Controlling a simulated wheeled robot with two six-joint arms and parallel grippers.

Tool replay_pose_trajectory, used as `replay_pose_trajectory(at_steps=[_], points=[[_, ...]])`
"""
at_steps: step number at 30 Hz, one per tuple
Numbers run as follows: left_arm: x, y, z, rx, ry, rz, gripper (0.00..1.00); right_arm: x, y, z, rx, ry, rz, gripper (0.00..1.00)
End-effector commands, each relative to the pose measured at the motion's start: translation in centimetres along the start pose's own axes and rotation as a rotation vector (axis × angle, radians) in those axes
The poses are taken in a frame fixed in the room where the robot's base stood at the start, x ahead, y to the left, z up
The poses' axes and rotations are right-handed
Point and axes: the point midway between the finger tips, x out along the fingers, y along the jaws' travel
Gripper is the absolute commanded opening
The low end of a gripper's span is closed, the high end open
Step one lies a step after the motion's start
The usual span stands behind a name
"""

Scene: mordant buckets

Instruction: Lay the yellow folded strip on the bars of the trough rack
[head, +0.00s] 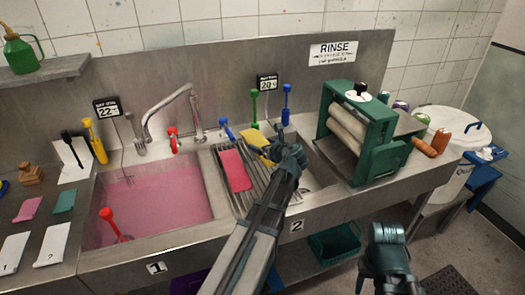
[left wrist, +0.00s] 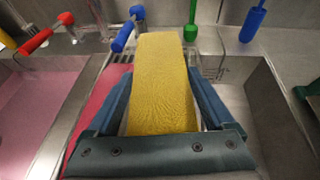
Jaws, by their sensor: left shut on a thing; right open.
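The yellow folded strip (head: 252,140) is held in my left gripper (head: 273,149), above the far part of the trough rack (head: 263,196). In the left wrist view the strip (left wrist: 163,85) lies lengthwise between the two fingers of the left gripper (left wrist: 160,100), its far end pointing toward the back of the sink. Whether its underside touches the bars cannot be told. A pink-red strip (head: 235,171) lies on the left part of the bars. My forearm hides part of the rack. My right gripper (head: 388,236) is open and empty, low in front of the counter.
Left of the rack is a basin of pink liquid (head: 150,203) with a red-handled tool (head: 109,216). Blue and green handles (head: 253,107) stand behind the rack. A green roller press (head: 376,150) stands to the right. A tap (head: 175,108) is at the back.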

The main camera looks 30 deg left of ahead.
Motion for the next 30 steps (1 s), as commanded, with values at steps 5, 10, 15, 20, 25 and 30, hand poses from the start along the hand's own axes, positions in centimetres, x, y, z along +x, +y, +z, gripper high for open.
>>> replay_pose_trajectory(at_steps=[5,10,15,20,25,30], points=[[-0.1,0.0,0.1,0.0,0.0,0.001,0.28,-0.1,0.0,0.0,0.0,0.0,0.0,0.5],[-0.1,0.0,0.1,-0.001,0.0,0.001,0.28,-0.1,0.0,0.0,0.0,0.0,0.0,0.5],[-0.1,0.0,-0.5,-0.002,-0.001,0.002,0.28,0.4,0.0,0.0,0.0,0.0,0.0,0.5],[0.3,0.0,-1.5,-0.001,-0.001,0.002,0.28,1.5,-0.1,-0.1,0.0,0.0,0.0,0.5],[0.9,0.0,-3.0,-0.001,-0.001,0.003,0.28,3.1,-0.3,-0.2,0.0,0.0,0.0,0.5],[1.6,0.0,-4.5,-0.001,-0.001,0.003,0.28,4.7,-0.5,-0.3,0.0,0.0,0.0,0.5]])
